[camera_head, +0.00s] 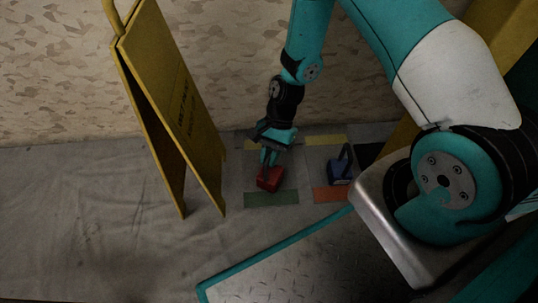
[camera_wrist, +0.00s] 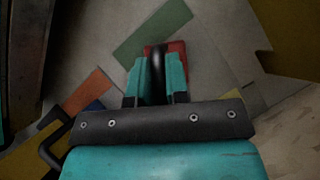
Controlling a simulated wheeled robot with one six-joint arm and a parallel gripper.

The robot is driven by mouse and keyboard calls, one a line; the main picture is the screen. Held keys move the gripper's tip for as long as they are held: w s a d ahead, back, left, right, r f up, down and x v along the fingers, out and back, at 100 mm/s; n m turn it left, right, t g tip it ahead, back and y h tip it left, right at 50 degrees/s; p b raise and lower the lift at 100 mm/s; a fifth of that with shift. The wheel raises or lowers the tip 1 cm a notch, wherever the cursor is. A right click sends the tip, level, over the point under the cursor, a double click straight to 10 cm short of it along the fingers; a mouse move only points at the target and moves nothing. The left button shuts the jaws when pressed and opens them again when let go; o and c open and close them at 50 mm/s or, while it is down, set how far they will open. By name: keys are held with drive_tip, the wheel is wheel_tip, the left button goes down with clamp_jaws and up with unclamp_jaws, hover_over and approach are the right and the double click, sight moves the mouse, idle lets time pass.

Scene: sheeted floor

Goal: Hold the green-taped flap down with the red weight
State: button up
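The red weight (camera_head: 270,179) is a small block with a black handle, at the inner edge of the green tape strip (camera_head: 271,199) on the grey sheet. My gripper (camera_head: 269,160) is above it, pointing down. In the wrist view the black handle stands between my two teal fingers (camera_wrist: 158,82), which look closed on it. The red body (camera_wrist: 177,50) shows just beyond the fingertips, beside the green tape (camera_wrist: 152,32). I cannot tell whether the weight touches the floor. The fingers hide part of it.
A blue weight (camera_head: 339,172) with a black handle stands right of the red one, behind orange tape (camera_head: 331,194). Yellow tape (camera_head: 325,140) lies near the wall. A yellow folding sign (camera_head: 172,105) stands close on the left. The floor farther left is clear.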

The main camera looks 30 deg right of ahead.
drive_tip(key=o, duration=0.5)
drive_tip(key=shift+c, duration=0.2)
drive_tip(key=p+v, duration=1)
drive_tip(key=v, duration=0.7)
drive_tip(key=shift+r, duration=0.25)
